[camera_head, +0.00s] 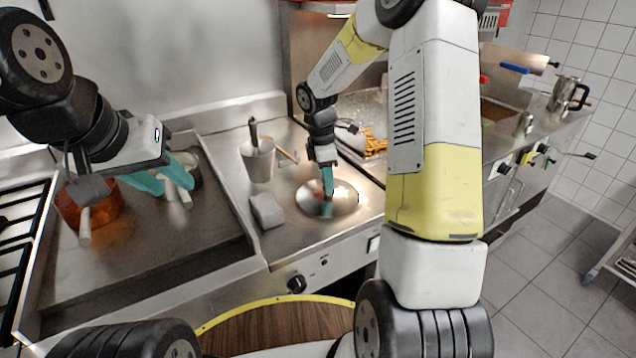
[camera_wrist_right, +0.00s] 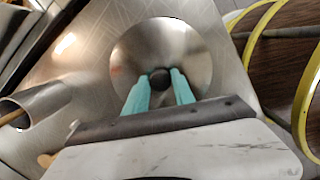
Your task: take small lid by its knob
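The small lid (camera_head: 345,203) is a round, shiny metal disc lying on the steel counter in the head view. In the right wrist view the lid (camera_wrist_right: 190,48) has a small dark knob (camera_wrist_right: 160,79) at its middle. My right gripper (camera_head: 328,190) points down over the lid. In the wrist view its two teal fingers (camera_wrist_right: 161,86) stand on either side of the knob, very close to it. I cannot tell whether they press on it. My left gripper (camera_head: 172,184) is open, with its teal fingers apart, above the counter near the pots at the left.
A grey block (camera_head: 266,210) lies left of the lid. A light container (camera_head: 257,162) with utensils stands behind it. A copper pot (camera_head: 100,205) and a steel pot (camera_head: 190,165) are near my left gripper. A tray with orange food (camera_head: 372,143) is behind the lid.

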